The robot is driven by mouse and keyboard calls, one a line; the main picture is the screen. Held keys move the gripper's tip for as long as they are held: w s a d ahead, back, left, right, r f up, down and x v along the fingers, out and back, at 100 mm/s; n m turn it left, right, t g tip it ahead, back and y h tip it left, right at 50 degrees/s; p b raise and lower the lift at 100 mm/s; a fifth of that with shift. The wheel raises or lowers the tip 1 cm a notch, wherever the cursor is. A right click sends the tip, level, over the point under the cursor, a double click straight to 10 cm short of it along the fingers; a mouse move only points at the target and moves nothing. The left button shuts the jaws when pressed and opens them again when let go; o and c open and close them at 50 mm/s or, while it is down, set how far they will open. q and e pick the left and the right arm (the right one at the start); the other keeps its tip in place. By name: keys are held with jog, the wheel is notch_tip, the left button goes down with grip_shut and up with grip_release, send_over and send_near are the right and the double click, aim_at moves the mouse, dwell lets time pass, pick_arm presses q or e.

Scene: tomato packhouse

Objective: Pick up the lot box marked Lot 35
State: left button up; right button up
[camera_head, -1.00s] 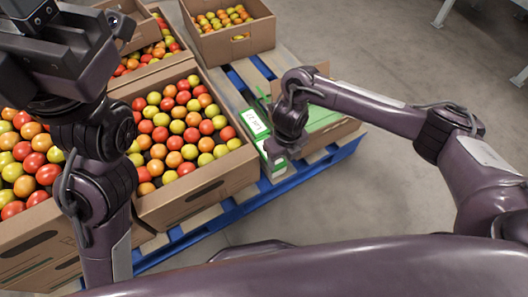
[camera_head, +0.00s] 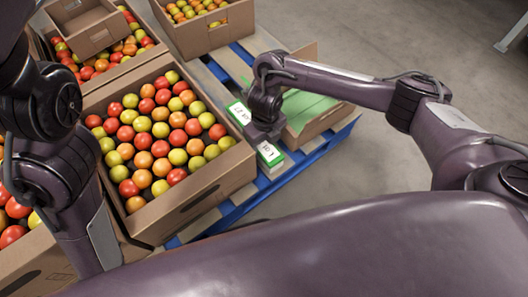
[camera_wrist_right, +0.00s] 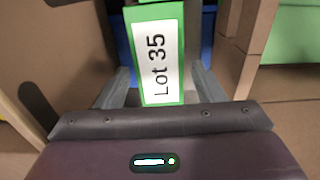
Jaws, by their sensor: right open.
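The Lot 35 box (camera_wrist_right: 160,60) is white with a green edge; its label is plainly readable in the right wrist view. My right gripper (camera_wrist_right: 160,88) is open, with one finger on each side of this box. I cannot tell whether the fingers touch it.
A carton of tomatoes (camera_head: 205,190) stands close on the left. An open carton with green inside (camera_head: 322,122) stands close on the right. Both sit on a blue pallet (camera_head: 232,212). More tomato cartons and a small empty box (camera_head: 90,30) are behind.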

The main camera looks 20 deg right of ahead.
aim_at(264, 146)
notch_tip(264, 146, down, 3)
jog(key=shift+a+f+b, duration=0.1)
jog(key=shift+b, duration=0.5)
jog(key=shift+c, duration=0.3)
jog(key=c, duration=0.8)
jog(key=shift+w+r, duration=0.1)
jog(key=shift+r, duration=0.1)
